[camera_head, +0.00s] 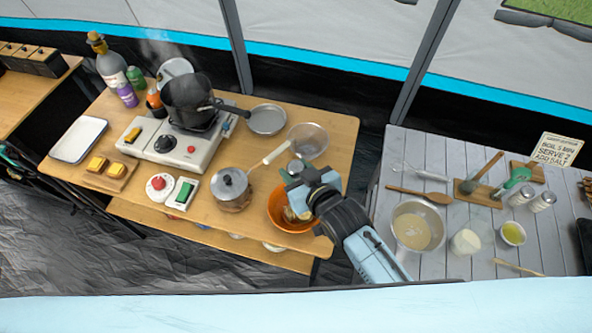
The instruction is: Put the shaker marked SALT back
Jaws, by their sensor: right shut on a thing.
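My right gripper (300,187) is over the right part of the wooden table, above the orange bowl (283,223). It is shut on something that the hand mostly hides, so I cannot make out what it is. Two small shakers with grey tops stand side by side on the grey slatted table, a left one (520,196) and a right one (542,202). Their markings are too small to read, so I cannot tell whether either says SALT. My left gripper is not in view.
The grey table (455,275) holds a mixing bowl (412,229), a wooden spoon (420,194) and a sign (557,149). A dark gap separates the tables.

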